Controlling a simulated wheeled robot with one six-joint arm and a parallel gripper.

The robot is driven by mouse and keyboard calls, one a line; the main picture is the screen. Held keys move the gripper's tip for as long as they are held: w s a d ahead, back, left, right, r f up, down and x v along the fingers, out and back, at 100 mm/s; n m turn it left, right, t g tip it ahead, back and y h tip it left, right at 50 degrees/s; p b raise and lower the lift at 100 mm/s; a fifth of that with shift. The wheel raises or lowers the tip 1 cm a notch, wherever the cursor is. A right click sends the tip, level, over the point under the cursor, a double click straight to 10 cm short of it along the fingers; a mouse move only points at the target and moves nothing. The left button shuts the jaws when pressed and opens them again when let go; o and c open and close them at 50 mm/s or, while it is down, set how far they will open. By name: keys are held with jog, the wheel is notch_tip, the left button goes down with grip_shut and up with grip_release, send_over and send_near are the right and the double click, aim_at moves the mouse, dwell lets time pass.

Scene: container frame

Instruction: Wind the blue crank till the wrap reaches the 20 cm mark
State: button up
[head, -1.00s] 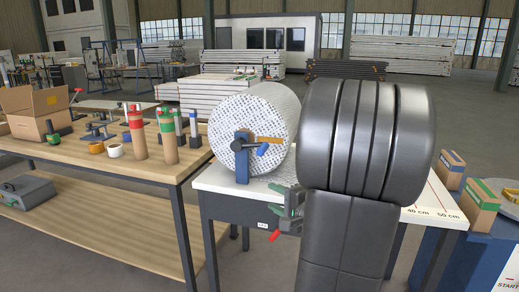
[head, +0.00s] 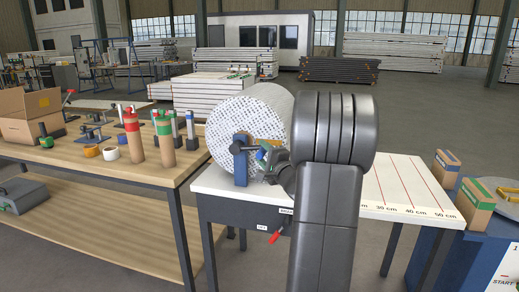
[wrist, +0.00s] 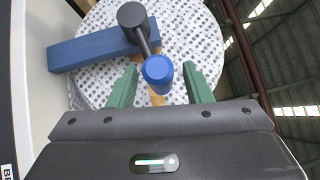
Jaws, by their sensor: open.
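The blue crank handle (wrist: 158,72) shows in the wrist view between the two green fingers of my gripper (wrist: 160,88), which are apart with room on both sides of it. A dark crank arm (wrist: 143,40) joins the handle to a dark hub on a blue post (wrist: 90,50). In the head view the post (head: 240,160) stands at the near end of the dotted white wrap roll (head: 262,105). My gripper (head: 266,158) is at the crank there, and my arm hides part of it. The table's scale shows 30, 40 and 50 cm marks (head: 413,211); lower marks are hidden behind my arm.
A red lever (head: 275,236) sticks out below the table's front edge. On the left, a wooden bench (head: 80,158) holds an open carton, tape rolls and red and green tubes (head: 163,140). A blue stand with small boxes (head: 475,198) is on the right.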

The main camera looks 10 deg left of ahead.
aim_at(259, 147)
jog(key=shift+x, duration=1.35)
grip_shut()
jog(key=shift+r, duration=0.15)
jog(key=shift+r, duration=0.3)
jog(key=a+r+n+g+h+p, duration=0.3)
jog(key=a+r+n+h+p, duration=0.1)
jog(key=p, duration=0.8)
notch_tip(259, 147, up, 2)
jog(key=shift+a+r+n+h, duration=0.2)
jog(key=shift+n+h, duration=0.2)
jog(key=shift+n, duration=0.2)
jog(key=shift+a, duration=0.25)
